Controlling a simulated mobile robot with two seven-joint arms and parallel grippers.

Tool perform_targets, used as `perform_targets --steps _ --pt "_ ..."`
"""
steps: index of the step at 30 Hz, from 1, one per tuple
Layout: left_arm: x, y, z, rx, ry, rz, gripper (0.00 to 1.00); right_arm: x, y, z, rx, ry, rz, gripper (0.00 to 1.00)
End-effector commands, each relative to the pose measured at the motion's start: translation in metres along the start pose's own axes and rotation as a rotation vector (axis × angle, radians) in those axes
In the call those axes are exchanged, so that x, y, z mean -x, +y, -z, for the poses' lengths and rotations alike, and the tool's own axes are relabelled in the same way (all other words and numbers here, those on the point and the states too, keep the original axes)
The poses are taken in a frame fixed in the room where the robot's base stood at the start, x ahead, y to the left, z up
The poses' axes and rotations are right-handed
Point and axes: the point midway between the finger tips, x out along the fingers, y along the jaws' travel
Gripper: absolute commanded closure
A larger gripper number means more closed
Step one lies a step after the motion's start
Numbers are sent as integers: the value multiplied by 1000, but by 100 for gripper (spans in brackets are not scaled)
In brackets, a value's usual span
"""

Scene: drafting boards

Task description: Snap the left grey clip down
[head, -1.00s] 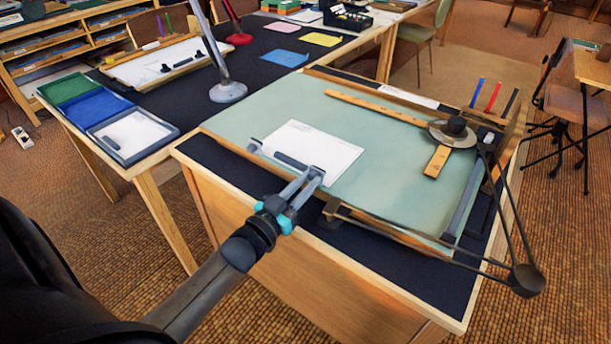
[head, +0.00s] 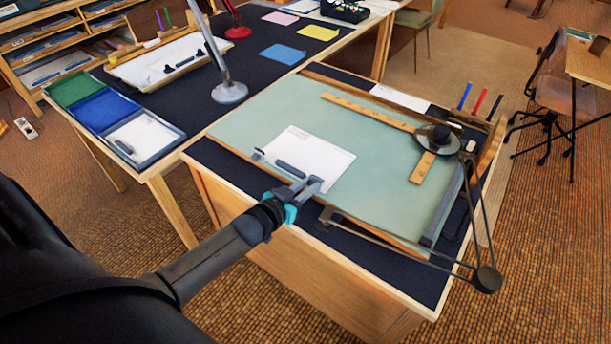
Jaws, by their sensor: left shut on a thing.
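A white sheet (head: 322,158) lies on the green drafting board (head: 262,122). A small grey clip (head: 258,155) sits at the left end of the sheet's near edge. A dark grey bar (head: 291,169) lies on the sheet to its right. My left gripper (head: 312,184) is at the right end of that near edge, apart from the left clip. It is shut on a small grey part, probably a second clip. The fingers hide most of that part, so I cannot tell whether it is up or down. My right gripper is not in view.
A wooden T-square (head: 368,111) and a dark round-headed arm (head: 437,138) occupy the board's right side. A lamp base (head: 229,92) and a tray with white paper (head: 140,137) stand on the left desk.

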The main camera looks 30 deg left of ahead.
Motion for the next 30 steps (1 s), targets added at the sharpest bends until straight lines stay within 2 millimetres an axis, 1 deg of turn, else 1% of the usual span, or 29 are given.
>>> perform_targets --steps 1,3,12,18,23,30 --pt "0 1 10 -2 -20 -4 100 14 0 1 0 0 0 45" --pt "-1 1 11 -1 -58 -4 100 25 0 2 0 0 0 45" --pt "-7 2 16 -1 -230 -5 100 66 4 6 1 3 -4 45" --pt "-12 2 19 -2 -366 -4 100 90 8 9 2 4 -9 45" --pt "-18 1 20 -2 -493 -1 100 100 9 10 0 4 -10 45" --pt "-26 0 17 0 -673 3 100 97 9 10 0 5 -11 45"
